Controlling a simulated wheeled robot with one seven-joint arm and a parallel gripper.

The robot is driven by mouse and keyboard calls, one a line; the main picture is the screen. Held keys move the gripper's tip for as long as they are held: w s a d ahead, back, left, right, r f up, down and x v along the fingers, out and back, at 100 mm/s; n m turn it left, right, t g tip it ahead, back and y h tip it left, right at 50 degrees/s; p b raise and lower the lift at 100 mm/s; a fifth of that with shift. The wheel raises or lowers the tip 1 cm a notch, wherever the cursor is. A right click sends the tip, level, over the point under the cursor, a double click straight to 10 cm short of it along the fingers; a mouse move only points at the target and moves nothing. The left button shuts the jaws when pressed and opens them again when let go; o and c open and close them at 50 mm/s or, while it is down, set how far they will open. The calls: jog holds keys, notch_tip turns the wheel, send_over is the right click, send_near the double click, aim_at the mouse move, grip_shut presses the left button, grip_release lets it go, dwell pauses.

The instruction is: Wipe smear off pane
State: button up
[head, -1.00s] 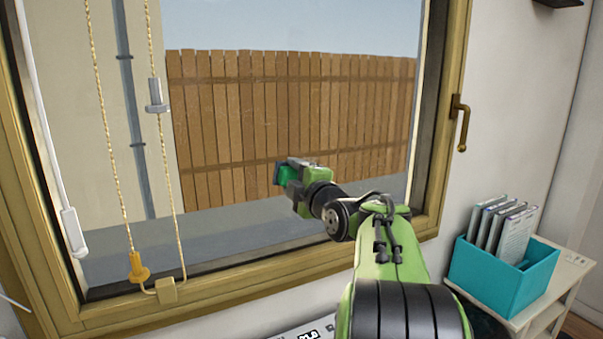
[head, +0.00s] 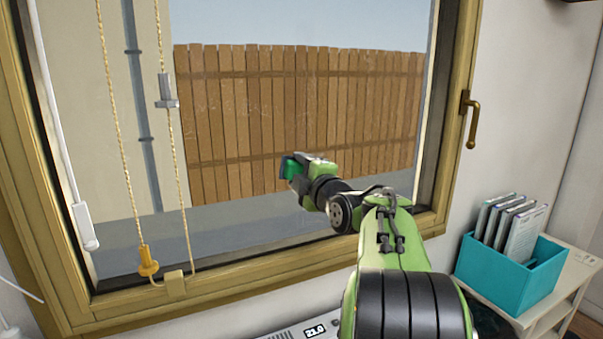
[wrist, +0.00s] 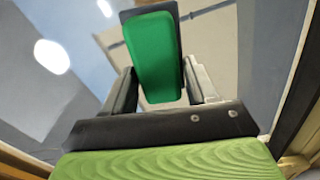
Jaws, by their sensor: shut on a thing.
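The window pane (head: 300,110) fills the wooden frame (head: 461,150), with a plank fence behind it. Faint pale marks show over the fence at its left; I cannot tell whether they are the smear. My gripper (head: 297,170) is in front of the lower middle of the pane. It is shut on a green pad with a dark edge (head: 289,168). In the wrist view the green pad (wrist: 155,58) stands out between the two fingers (wrist: 160,92). Whether the pad touches the glass cannot be told.
Beaded blind cords (head: 175,140) with an orange toggle (head: 147,262) hang at the window's left. A brass window handle (head: 470,118) juts out at the right. A teal box (head: 508,275) of upright folders stands on a small table at the lower right.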

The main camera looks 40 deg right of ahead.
jog(key=shift+w+d, duration=0.15)
jog(key=shift+w, duration=0.4)
jog(key=shift+s+d, duration=0.35)
jog(key=shift+d, duration=0.55)
jog(key=shift+s+d, duration=0.3)
jog(key=shift+d, duration=0.6)
jog(key=shift+s+d+f+b, duration=0.1)
jog(key=shift+d+f+b, duration=0.05)
jog(key=shift+d+b, duration=0.95)
jog(key=shift+w+a+b, duration=0.25)
jog(key=shift+a+b, duration=0.45)
jog(key=shift+a, duration=0.3)
jog(key=shift+w+a+b, duration=0.3)
jog(key=shift+a+b, duration=0.35)
jog(key=shift+a, duration=0.4)
jog(key=shift+w+a+b, duration=0.25)
jog(key=shift+a+b, duration=0.45)
jog(key=shift+a, duration=0.3)
jog(key=shift+s, duration=0.1)
